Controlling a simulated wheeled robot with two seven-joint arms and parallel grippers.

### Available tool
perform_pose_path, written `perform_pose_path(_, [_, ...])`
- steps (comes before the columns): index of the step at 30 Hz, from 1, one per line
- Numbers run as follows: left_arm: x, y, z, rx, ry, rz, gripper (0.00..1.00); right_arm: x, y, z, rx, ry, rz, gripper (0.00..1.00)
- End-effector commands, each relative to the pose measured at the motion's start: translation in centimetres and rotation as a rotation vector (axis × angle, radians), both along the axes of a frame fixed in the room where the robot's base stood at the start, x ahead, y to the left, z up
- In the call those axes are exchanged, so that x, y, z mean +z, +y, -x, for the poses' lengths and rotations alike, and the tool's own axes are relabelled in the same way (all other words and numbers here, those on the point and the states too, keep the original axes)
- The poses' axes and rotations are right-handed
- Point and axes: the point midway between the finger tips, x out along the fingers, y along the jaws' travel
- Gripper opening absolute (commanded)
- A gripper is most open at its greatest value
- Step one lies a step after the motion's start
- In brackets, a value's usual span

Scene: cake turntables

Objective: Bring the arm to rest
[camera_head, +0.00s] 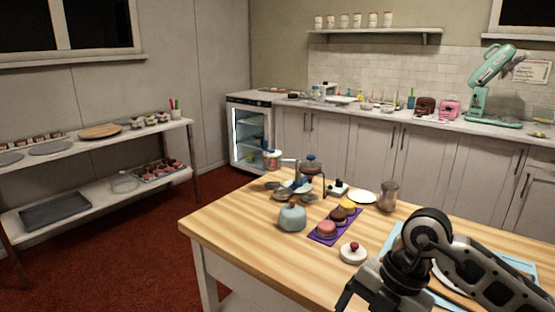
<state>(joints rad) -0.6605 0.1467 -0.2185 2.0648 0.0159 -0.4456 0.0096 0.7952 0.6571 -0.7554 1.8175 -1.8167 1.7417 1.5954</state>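My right arm comes in from the lower right and reaches over the front right part of the wooden table (230,222). Its gripper (356,300) points down at the bottom edge of the picture, near the table's front edge. The fingertips are partly cut off, so I cannot tell whether it is open or shut. No object shows in it. My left arm and gripper are not in view.
A teal jar (292,217) stands farther left. The table's left front is clear.

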Motion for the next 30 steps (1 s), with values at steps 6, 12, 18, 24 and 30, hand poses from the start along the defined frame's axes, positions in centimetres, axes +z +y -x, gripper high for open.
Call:
perform_pose_path(6, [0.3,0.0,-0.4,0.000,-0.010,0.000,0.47,-0.4,7.3,3.6,0.134,0.038,-0.406,0.87])
perform_pose_path(12, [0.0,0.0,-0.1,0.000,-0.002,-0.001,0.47,4.6,15.1,6.8,0.034,0.009,-1.144,0.87])
perform_pose_path(18, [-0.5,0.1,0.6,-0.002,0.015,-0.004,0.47,6.1,11.4,2.0,-0.740,-0.159,-1.644,0.87])
perform_pose_path(24, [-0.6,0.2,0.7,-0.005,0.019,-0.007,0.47,-6.0,3.3,2.3,-1.575,-0.164,-1.369,0.87])
perform_pose_path(30, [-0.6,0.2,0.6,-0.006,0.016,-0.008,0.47,-15.2,0.5,8.5,-1.922,-0.014,-0.979,0.87])
